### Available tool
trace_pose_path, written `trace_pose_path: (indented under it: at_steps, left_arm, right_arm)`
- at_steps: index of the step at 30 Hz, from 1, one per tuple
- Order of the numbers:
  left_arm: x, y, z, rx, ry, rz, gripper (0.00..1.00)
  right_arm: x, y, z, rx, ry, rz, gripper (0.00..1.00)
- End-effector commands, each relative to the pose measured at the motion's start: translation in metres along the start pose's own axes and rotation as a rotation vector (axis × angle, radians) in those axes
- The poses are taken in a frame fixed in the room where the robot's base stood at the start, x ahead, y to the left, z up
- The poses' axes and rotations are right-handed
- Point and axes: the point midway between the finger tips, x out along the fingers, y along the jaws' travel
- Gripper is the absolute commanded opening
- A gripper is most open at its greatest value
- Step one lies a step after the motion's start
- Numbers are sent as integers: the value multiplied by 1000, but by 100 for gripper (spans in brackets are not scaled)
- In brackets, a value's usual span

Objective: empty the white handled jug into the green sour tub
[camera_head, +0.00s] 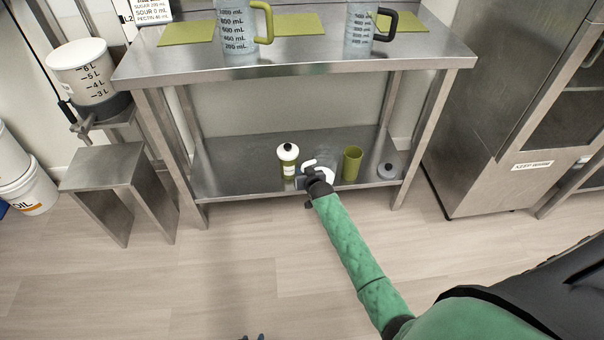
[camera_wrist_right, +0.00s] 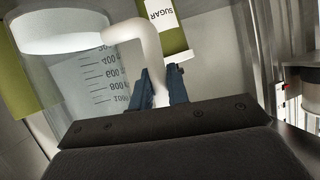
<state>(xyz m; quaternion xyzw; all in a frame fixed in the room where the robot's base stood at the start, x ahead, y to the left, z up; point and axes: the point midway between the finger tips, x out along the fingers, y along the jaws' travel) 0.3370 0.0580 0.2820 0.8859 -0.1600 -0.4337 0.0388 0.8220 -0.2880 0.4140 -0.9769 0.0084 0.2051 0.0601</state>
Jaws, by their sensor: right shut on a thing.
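The white handled jug (camera_wrist_right: 85,80) is clear, with volume marks that appear upside down in the right wrist view. A white part shows at one end of it. My right gripper (camera_wrist_right: 157,88) is shut on its white handle (camera_wrist_right: 145,40). In the head view the gripper (camera_head: 312,182) is at the lower shelf and hides most of the jug (camera_head: 326,163). I cannot tell whether the jug touches the shelf. An olive-green tub (camera_head: 352,163) stands just right of it, with no readable label. My left gripper (camera_head: 252,337) shows only its separated fingertips at the bottom edge, apart from everything.
The tabletop (camera_head: 300,58) overhangs the shelf (camera_head: 235,160). Floor in front is clear.

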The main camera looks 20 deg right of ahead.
Motion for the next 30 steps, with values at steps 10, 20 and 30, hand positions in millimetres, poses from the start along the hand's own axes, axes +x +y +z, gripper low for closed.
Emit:
trace_pose_path:
  at_steps: [10,20,30]
  left_arm:
    - [-4,2,-2,0,-1,1,38]
    - [-3,2,-1,0,-2,1,38]
    - [-2,1,-2,0,-2,0,38]
  right_arm:
    - [-5,2,-15,71,-14,-31,0]
    - [-6,5,-19,111,-23,-46,0]
    - [-6,5,-19,110,-23,-46,0]
